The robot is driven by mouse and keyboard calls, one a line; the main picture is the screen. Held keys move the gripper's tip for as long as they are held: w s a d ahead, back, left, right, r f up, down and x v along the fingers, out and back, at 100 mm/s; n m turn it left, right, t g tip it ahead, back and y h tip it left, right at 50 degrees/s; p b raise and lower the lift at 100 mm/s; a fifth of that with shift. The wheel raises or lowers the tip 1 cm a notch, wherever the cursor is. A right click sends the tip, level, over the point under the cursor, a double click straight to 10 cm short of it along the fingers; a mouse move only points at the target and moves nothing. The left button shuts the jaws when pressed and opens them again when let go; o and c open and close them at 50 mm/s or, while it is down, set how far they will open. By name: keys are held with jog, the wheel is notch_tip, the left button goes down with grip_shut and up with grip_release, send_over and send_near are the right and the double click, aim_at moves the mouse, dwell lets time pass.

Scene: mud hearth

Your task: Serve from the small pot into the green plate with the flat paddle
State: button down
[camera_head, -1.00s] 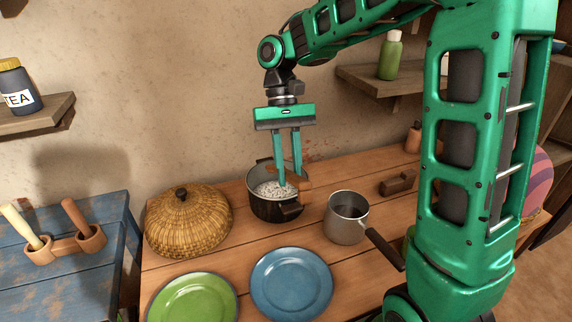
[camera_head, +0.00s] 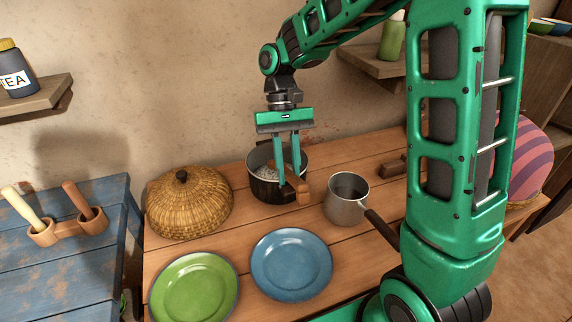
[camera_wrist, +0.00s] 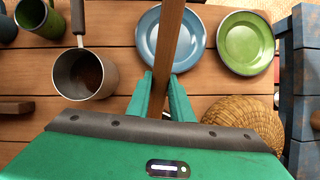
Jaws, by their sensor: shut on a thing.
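A dark pot (camera_head: 270,191) with white rice-like food (camera_head: 264,169) stands on the wooden table against the wall. My gripper (camera_head: 292,183) is over the pot's front right side, pointing down. It is shut on a brown wooden paddle (camera_head: 304,191), seen beside the fingertips near the pot's rim. In the wrist view the paddle's long shaft (camera_wrist: 171,45) runs up from between the fingers, over the blue plate. Its other end is hidden, so I cannot tell whether it touches the food. The green plate (camera_head: 195,291) lies at the table's front left, and also shows in the wrist view (camera_wrist: 245,43).
A blue plate (camera_head: 291,265) lies between the green plate and the pot. A metal saucepan (camera_head: 346,206) stands right of the pot, its handle toward my arm. A woven dome cover (camera_head: 188,207) sits left. A blue table (camera_head: 60,265) bears a two-cup wooden holder (camera_head: 68,227).

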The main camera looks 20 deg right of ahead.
aim_at(294, 177)
jog(key=shift+w+f, duration=0.1)
jog(key=shift+f, duration=1.85)
jog(key=shift+s+a+r+t+h, duration=0.1)
jog(key=shift+s+r+t, duration=0.5)
jog(key=shift+s, duration=0.25)
jog(key=shift+s+a+r+t+h, duration=0.15)
jog(key=shift+s+r+t, duration=0.45)
jog(key=shift+s, duration=0.3)
jog(key=shift+s+a+r+t+h, duration=0.1)
jog(key=shift+s+r+t, duration=0.4)
jog(key=shift+s+t, duration=0.3)
jog(key=shift+s+r+t, duration=0.25)
jog(key=shift+r+t, duration=0.35)
jog(key=shift+r, duration=0.05)
